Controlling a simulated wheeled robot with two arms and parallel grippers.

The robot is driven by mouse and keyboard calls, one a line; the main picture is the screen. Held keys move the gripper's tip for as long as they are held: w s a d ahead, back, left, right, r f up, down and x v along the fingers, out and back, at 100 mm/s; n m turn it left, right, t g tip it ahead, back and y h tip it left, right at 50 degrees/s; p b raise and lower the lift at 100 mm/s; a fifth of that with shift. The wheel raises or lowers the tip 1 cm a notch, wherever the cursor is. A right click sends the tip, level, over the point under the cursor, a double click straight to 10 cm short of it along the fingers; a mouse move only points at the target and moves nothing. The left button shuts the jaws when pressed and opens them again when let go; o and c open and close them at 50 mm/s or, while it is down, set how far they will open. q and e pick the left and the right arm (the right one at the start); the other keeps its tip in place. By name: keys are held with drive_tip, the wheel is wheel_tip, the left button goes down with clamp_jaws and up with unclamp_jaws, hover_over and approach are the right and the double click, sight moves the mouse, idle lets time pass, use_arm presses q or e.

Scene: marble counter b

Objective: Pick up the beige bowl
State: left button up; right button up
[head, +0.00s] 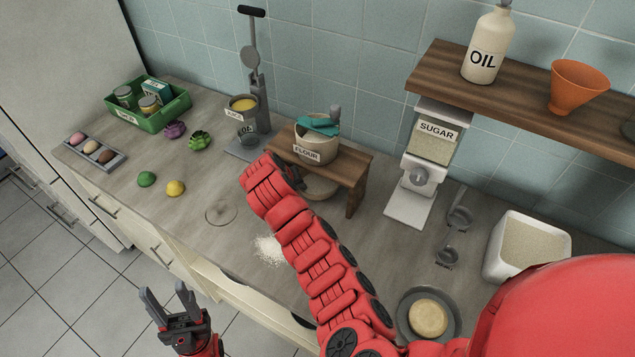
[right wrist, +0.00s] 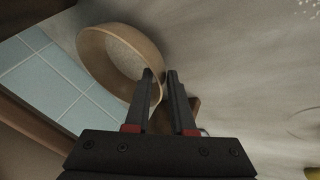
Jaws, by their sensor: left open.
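The beige bowl (head: 319,187) sits on the counter under the small wooden stand, partly hidden by the stand and my right arm. In the right wrist view the bowl (right wrist: 95,50) lies just beyond my right gripper (right wrist: 160,74), appearing tilted in that picture. The right fingers are apart, with the near part of the bowl's rim by the left finger; I cannot tell if they touch. In the head view my right gripper (head: 292,178) is mostly hidden at the stand's left front. My left gripper (head: 167,300) is open and empty, in front of the counter over the floor.
The wooden stand (head: 355,170) holds a flour pot (head: 316,150) above the bowl. A sugar dispenser (head: 428,150) stands right. A green crate (head: 170,108), a yellow ball (head: 175,188) and a green ball (head: 147,179) are left. Spilled flour (head: 268,249) lies near the front edge.

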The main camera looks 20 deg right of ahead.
sight(319, 188)
drive_tip(key=shift+x, duration=1.45)
clamp_jaws()
drive_tip(key=shift+f, duration=0.1)
